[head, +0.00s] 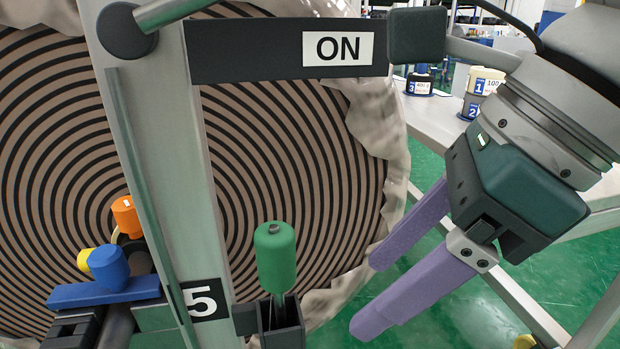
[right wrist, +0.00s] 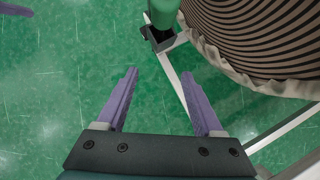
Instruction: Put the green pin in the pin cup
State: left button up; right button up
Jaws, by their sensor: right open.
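The green pin (head: 276,258) stands upright at the foot of the grey post, its thin lower end reaching down between the walls of the dark pin cup (head: 290,325). How deep it sits is hidden. In the right wrist view the pin (right wrist: 165,12) and the cup (right wrist: 160,38) show at the top edge. My right gripper (head: 362,297) is open and empty, to the right of the pin and apart from it; its purple fingers also show in the right wrist view (right wrist: 165,87). A purple finger at that view's top left corner looks like my left gripper (right wrist: 15,10).
A large wrapped roll (head: 310,170) stands close behind the post (head: 160,150). A dark bar with an ON label (head: 338,48) crosses above. Orange (head: 126,216) and blue (head: 108,266) knobs are at the left. A pale table (head: 440,120) stands at the right back.

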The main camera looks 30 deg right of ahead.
jog(key=s+d+p, duration=0.2)
jog(key=s, duration=0.1)
jog(key=shift+d, duration=0.25)
jog(key=shift+w, duration=0.1)
dwell(0.4)
dwell(0.9)
